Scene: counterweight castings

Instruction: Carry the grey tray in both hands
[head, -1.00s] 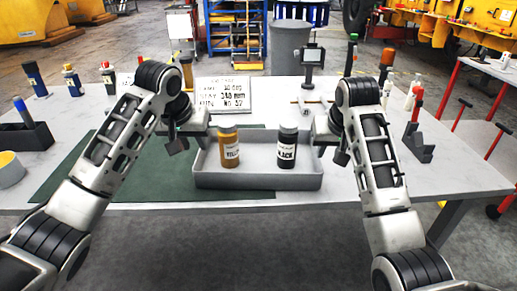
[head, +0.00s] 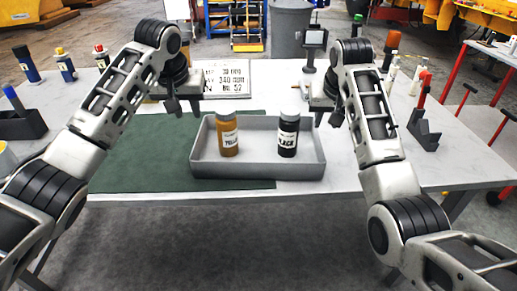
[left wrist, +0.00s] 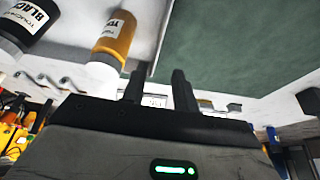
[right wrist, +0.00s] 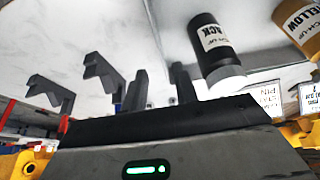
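The grey tray (head: 258,170) stands on the table, partly over the green mat's right end. My left gripper (head: 184,105) is open and empty, beyond and above the tray's left end. My right gripper (head: 327,117) is open and empty, near the tray's far right corner. Neither appears to touch the tray. The left wrist view shows parted fingers (left wrist: 158,90) and the orange bottle (left wrist: 115,38). The right wrist view shows parted fingers (right wrist: 159,88) and the black bottle (right wrist: 211,45).
The green mat (head: 140,165) lies left of the tray. A lettered board (head: 228,78) stands behind it, with a small screen on a stand (head: 314,45) at back right. A dark holder (head: 424,130) stands at right, and a black bin (head: 20,122) at left.

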